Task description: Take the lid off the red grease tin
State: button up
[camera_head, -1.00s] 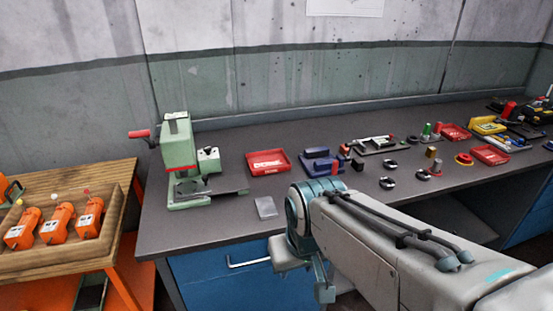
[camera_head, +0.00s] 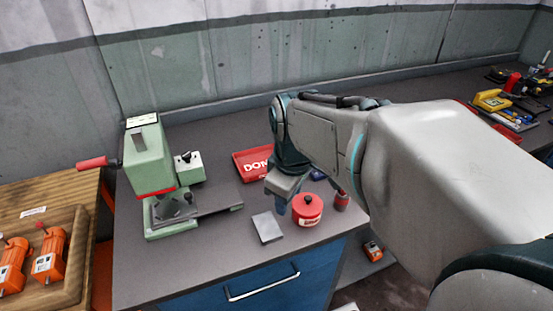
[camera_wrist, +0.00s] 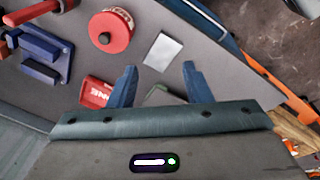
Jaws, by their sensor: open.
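The red grease tin (camera_head: 307,213) stands upright on the dark bench top near its front edge, with its red lid (camera_head: 307,202) on and a black knob in the middle. In the wrist view the lid (camera_wrist: 116,36) shows from above at the upper left, with a strip of the labelled side. My gripper (camera_wrist: 159,72) is open and empty, with its blue fingers apart. In the head view my gripper (camera_head: 283,198) is just left of and behind the tin, partly hidden by my arm. The tin is not between the fingers.
A grey flat plate (camera_head: 267,228) lies left of the tin. A small red cylinder (camera_head: 341,201) stands close on its right. A red tray (camera_head: 250,163) and a green press (camera_head: 150,165) are further back and left. A blue fixture (camera_wrist: 42,55) shows in the wrist view.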

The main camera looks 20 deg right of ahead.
aim_at(309, 197)
jog(key=w+d+r+n+g+p, duration=0.1)
jog(key=w+d+r+n+g, duration=0.1)
jog(key=w+d+n, duration=0.95)
jog(key=s+f+n, duration=0.1)
jog(key=f, duration=0.3)
jog(key=s+a+f+n, duration=0.1)
jog(key=f, duration=0.4)
jog(key=s+a+f+n, duration=0.1)
jog(key=f, duration=0.3)
jog(key=shift+s+a+f+p, duration=0.2)
jog(key=shift+s+f+p, duration=0.15)
jog(key=shift+f+p, duration=0.05)
grip_shut()
